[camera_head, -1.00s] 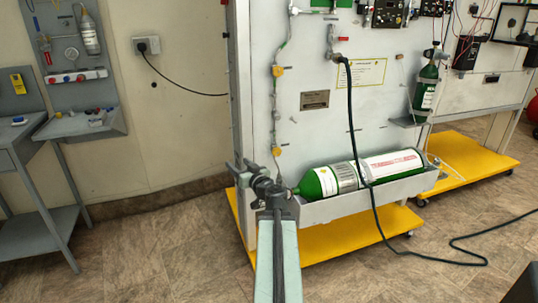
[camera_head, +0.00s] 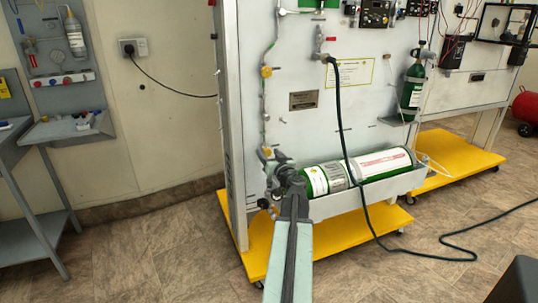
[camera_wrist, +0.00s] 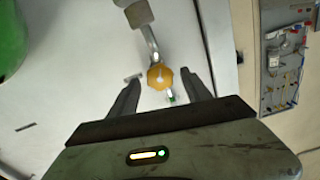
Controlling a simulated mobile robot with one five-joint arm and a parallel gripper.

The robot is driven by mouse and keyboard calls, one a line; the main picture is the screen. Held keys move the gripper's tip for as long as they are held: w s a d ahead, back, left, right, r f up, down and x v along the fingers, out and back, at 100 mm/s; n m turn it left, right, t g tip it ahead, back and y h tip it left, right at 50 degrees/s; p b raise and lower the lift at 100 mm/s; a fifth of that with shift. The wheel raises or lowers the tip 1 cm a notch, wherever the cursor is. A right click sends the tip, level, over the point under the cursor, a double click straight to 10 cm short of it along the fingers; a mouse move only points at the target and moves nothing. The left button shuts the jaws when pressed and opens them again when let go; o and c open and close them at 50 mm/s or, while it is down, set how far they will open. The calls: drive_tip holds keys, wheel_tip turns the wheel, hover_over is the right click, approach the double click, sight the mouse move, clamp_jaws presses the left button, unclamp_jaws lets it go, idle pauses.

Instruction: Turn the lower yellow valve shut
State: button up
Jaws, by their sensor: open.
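The lower yellow valve (camera_head: 267,151) sits on a thin pipe on the white panel, just at the tip of my gripper (camera_head: 274,160), which partly covers it. My gripper is open and holds nothing. The exact depth between the fingertips and the knob is hard to tell.
The upper yellow valve (camera_head: 266,71) is higher on the same pipe. A green and white cylinder (camera_head: 375,166) lies in a grey trough right of my gripper. A dark hose (camera_head: 343,120) hangs before the panel. A grey side table (camera_head: 62,128) stands left.

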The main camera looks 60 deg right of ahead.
drive_tip(key=c, duration=1.2)
drive_tip(key=shift+d, duration=0.15)
clamp_jaws()
drive_tip(key=shift+m, duration=1.5)
drive_tip(key=m, duration=0.4)
drive_tip(key=shift+s+f+m, duration=0.1)
drive_tip(key=shift+m, duration=0.2)
drive_tip(key=m, duration=0.6)
drive_tip(key=shift+f, duration=0.1)
drive_tip(key=shift+m, duration=0.3)
